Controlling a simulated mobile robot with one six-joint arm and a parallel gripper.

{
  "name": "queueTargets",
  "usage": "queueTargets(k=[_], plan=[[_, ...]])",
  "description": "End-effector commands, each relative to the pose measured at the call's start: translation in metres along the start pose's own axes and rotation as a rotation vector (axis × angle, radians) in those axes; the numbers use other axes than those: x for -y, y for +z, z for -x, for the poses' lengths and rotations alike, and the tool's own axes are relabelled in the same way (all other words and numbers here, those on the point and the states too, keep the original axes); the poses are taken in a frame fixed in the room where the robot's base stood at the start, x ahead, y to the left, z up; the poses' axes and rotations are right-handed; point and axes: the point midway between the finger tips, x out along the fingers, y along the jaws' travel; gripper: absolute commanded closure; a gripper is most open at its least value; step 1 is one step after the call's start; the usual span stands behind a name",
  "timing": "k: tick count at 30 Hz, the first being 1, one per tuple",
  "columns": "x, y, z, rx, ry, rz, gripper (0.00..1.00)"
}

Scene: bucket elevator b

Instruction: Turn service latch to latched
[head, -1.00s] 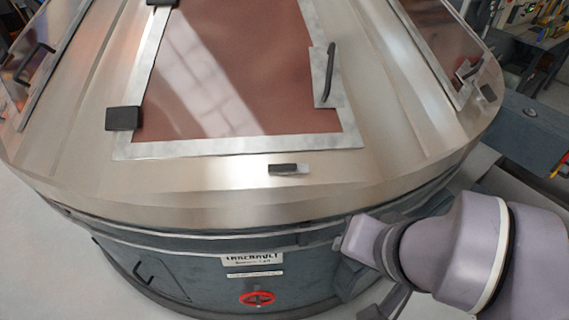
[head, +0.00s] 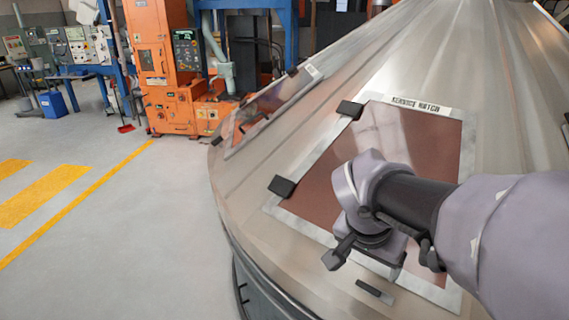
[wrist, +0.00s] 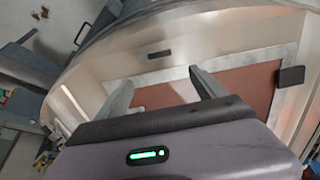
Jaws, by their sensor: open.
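A small dark bar with a pale end, which looks like the latch (head: 374,291), sits on the metal cone just below the framed hatch's lower edge. It also shows as a dark bar in the wrist view (wrist: 159,55), ahead of the fingertips. The hatch has a reddish-brown panel (head: 318,196) in a pale frame. My gripper (head: 366,258) is over the lower part of the hatch, apart from the bar. In the wrist view, its two fingers (wrist: 162,82) are spread with nothing between them. My arm hides the hatch's handle side in the head view.
Black hinge blocks (head: 282,186) stand up along the hatch's left edge. A second framed panel (head: 262,112) lies further round the cone. An orange machine (head: 160,65) stands behind.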

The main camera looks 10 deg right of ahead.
Motion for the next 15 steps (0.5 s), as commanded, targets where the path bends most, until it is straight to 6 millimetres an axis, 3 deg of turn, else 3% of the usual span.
queueTargets(k=[3, 9, 15], plan=[[-0.001, 0.004, -0.041, 0.006, 0.004, -0.001, 0.20], [-0.001, 0.004, -0.102, 0.007, 0.003, 0.000, 0.20], [0.000, 0.003, -0.140, 0.003, 0.000, 0.001, 0.20]])
